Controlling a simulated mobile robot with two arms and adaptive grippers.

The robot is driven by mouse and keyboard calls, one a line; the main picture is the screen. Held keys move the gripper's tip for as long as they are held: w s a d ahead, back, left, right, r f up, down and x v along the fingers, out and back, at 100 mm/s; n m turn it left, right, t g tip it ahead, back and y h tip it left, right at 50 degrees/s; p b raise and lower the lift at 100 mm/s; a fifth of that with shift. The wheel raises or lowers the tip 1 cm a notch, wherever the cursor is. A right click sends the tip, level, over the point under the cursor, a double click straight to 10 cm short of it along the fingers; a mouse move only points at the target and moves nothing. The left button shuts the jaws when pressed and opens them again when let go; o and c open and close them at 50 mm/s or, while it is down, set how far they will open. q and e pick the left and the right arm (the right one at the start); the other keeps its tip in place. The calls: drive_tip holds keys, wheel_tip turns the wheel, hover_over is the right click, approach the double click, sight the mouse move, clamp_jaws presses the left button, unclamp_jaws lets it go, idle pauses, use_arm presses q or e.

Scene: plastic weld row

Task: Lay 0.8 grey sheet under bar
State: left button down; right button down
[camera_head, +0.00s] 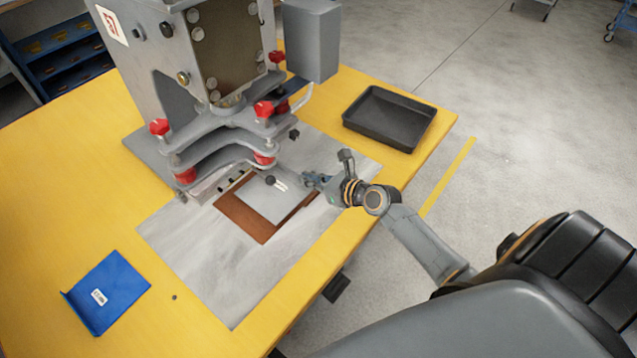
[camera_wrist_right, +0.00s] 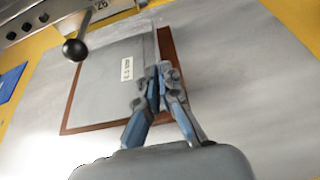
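The grey sheet (camera_head: 262,203) with a small white label lies over a brown mat (camera_head: 240,221), its far edge close to the press's bar (camera_head: 220,181). In the right wrist view the sheet (camera_wrist_right: 105,80) covers most of the brown mat (camera_wrist_right: 92,127), which shows along its right and near sides. My right gripper (camera_head: 308,181) is at the sheet's right edge. In the wrist view its fingertips (camera_wrist_right: 160,72) come together on that edge, beside the label. The exact contact is partly hidden by the fingers. My left gripper is not in view.
The grey press (camera_head: 165,65) with red knobs stands behind the sheet. A black ball-ended lever (camera_wrist_right: 74,49) sticks out near the sheet. A black tray (camera_head: 390,118) is at the back right, and a blue folder-like item (camera_head: 108,292) lies front left. The grey base plate (camera_head: 215,285) is clear in front.

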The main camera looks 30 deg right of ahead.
drive_tip(key=shift+w+a, duration=0.25)
drive_tip(key=shift+w, duration=0.65)
drive_tip(key=shift+w+a+f+b, duration=0.1)
drive_tip(key=shift+f+b, duration=0.8)
drive_tip(key=shift+f, duration=0.2)
drive_tip(key=shift+p, duration=0.6)
drive_tip(key=shift+f, duration=0.15)
idle(0.3)
drive_tip(key=c, duration=1.4)
unclamp_jaws()
drive_tip(key=shift+c, duration=0.2)
drive_tip(key=shift+p, duration=0.3)
